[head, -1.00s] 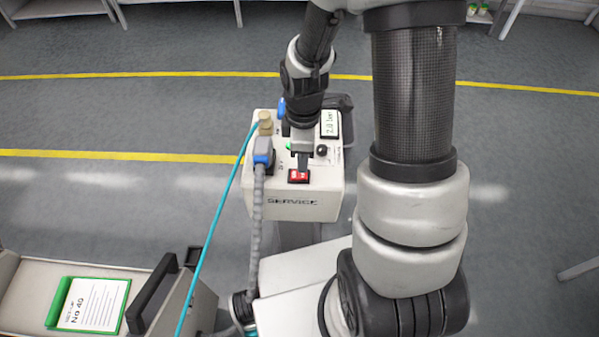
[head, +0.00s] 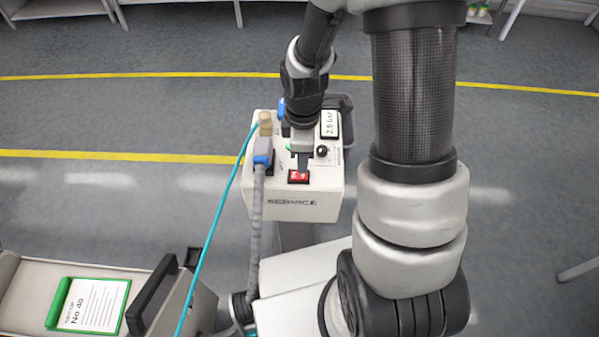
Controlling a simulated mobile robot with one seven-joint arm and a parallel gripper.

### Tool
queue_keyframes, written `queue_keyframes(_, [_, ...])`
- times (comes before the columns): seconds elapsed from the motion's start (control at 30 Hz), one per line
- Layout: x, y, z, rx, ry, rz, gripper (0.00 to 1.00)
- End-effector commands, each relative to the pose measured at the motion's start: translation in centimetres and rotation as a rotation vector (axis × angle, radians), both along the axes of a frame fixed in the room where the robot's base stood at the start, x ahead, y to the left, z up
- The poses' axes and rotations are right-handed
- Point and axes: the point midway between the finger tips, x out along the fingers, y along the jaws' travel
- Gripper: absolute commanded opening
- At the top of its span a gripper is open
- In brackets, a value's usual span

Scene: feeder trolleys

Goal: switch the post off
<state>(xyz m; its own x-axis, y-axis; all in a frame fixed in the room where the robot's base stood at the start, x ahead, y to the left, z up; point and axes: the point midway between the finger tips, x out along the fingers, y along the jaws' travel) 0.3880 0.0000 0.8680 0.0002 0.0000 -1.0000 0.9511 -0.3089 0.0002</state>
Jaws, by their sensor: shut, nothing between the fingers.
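The post (head: 258,201) is a white box marked SERVICE on its front face, standing in the middle of the head view. A red rocker switch (head: 298,177) sits on its top near the front edge. My gripper (head: 302,167) is shut and empty, pointing down with its tips at the back edge of the red switch. I cannot tell whether the tips touch it. A green light (head: 289,148) shows partly beside the gripper.
A teal hose (head: 222,221) and a grey cable with a blue plug (head: 262,153) run from the post's left side towards me. A trolley (head: 200,303) with a black handle and a green-framed card (head: 89,305) stands at lower left. Floor beyond the post is clear.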

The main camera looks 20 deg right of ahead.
Motion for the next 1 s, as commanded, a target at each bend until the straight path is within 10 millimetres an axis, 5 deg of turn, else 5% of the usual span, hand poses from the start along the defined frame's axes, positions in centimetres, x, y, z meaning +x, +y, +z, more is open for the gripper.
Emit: queue_keyframes(1.0, [0.00, -0.01, -0.60, 0.000, 0.000, 0.000, 0.00])
